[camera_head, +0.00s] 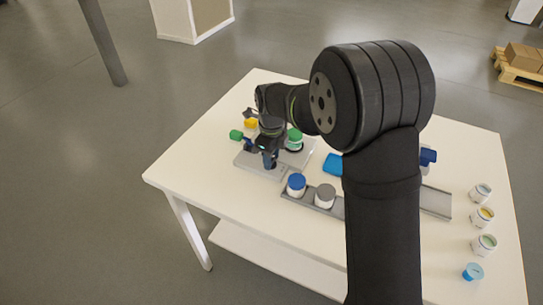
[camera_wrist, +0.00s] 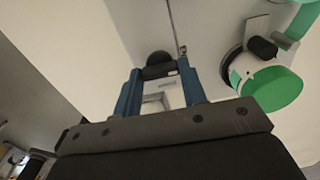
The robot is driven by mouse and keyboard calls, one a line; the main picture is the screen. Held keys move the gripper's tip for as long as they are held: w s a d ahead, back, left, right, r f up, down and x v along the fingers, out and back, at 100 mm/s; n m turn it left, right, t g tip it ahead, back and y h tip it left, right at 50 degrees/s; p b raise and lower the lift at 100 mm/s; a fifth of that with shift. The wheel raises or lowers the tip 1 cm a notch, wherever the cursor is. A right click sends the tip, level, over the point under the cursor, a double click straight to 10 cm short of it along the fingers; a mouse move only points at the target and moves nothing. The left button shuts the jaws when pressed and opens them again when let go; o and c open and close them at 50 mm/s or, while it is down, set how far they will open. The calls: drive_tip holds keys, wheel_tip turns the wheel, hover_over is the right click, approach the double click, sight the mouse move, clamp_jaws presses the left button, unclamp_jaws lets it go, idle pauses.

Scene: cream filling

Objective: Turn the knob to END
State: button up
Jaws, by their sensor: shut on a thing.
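My gripper (camera_head: 269,160) is low over the grey base plate (camera_head: 245,160) of a station on the left part of the white table. In the wrist view its two blue fingers (camera_wrist: 160,76) are shut on a dark round knob (camera_wrist: 158,59), which shows between and just beyond the fingertips. In the head view the knob is hidden behind the gripper and arm. The END mark and the knob's pointing direction cannot be made out.
A green-lidded jar (camera_head: 295,135) stands just right of my gripper; a green part (camera_head: 236,134) is on its left. Several small cups line the right edge. My arm hides the table's middle.

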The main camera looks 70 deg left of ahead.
drive_tip(key=o, duration=1)
drive_tip(key=shift+r, duration=0.1)
wheel_tip(320, 180, up, 17)
drive_tip(key=shift+r, duration=0.15)
idle(0.4)
wheel_tip(320, 180, down, 18)
drive_tip(key=shift+r, duration=0.25)
idle(0.5)
